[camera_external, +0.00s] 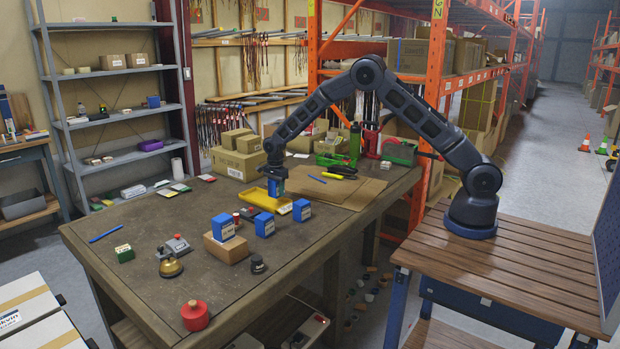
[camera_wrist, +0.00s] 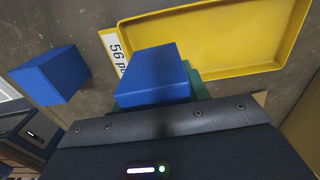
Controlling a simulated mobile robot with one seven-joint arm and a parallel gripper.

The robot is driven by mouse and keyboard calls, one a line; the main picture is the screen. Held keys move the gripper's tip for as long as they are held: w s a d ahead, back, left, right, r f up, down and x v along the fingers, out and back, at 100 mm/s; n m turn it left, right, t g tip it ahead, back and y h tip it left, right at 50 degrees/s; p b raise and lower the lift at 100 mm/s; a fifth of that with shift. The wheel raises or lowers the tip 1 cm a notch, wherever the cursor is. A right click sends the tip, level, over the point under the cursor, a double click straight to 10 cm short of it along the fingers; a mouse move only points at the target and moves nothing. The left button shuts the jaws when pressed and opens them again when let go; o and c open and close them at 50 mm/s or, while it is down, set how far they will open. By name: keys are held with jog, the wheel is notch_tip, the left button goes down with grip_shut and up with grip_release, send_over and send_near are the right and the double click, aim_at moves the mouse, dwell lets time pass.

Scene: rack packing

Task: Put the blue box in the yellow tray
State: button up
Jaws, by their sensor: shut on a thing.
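My gripper (camera_external: 276,180) is shut on a blue box (camera_external: 276,189), which also shows in the wrist view (camera_wrist: 153,73). In the external view the held box overlaps the yellow tray (camera_external: 256,200). In the wrist view the tray (camera_wrist: 205,14) lies ahead and to the right, and the box covers part of its near-left corner by a white label (camera_wrist: 116,50). I cannot tell the box's height above the tray. The visible tray floor is empty. Other blue boxes stand on the table: one (camera_external: 302,210) right of the tray, one (camera_external: 264,225) nearer, and one (camera_external: 223,227) on a cardboard box.
The cardboard box (camera_external: 226,249) stands near the table's middle. Flat cardboard (camera_external: 345,190) and a green crate (camera_external: 336,160) lie behind and right of the tray. Cartons (camera_external: 236,163) stand behind it. A red round object (camera_external: 195,316) sits at the front. Bare tabletop (camera_external: 150,213) is at left.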

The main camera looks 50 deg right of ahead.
aim_at(277, 206)
jog(key=shift+f, duration=2.55)
jog(key=shift+f, duration=0.15)
jog(key=o, duration=0.8)
jog(key=shift+c, duration=0.2)
notch_tip(277, 206, up, 13)
jog(key=shift+f, duration=0.2)
